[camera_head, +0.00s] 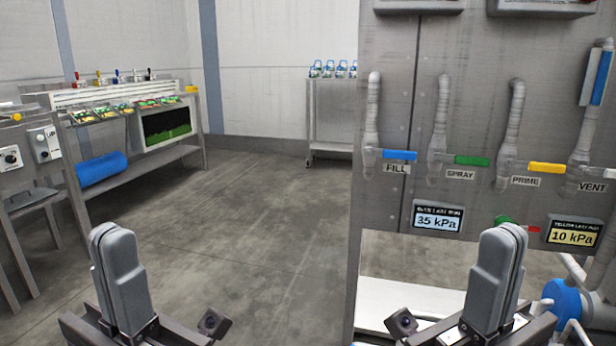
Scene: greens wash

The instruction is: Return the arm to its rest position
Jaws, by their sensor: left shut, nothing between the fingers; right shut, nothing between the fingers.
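My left gripper (113,232) is at the lower left of the head view, upright over the open floor. Its fingers are together with nothing between them. My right gripper (507,234) is at the lower right, also upright, shut and empty. It stands in front of the grey wash panel (400,120) and its white ledge (400,302). From this view I cannot tell how far it is from the panel. The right gripper hides part of the panel's lower area between the two displays.
The panel carries blue FILL (400,155), green SPRAY (472,160) and yellow PRIME (547,168) handles, and displays reading 35 kPa (438,218) and 10 kPa (573,235). A bench (190,150) stands at left, a cart (332,112) at the back. The middle floor (250,220) is clear.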

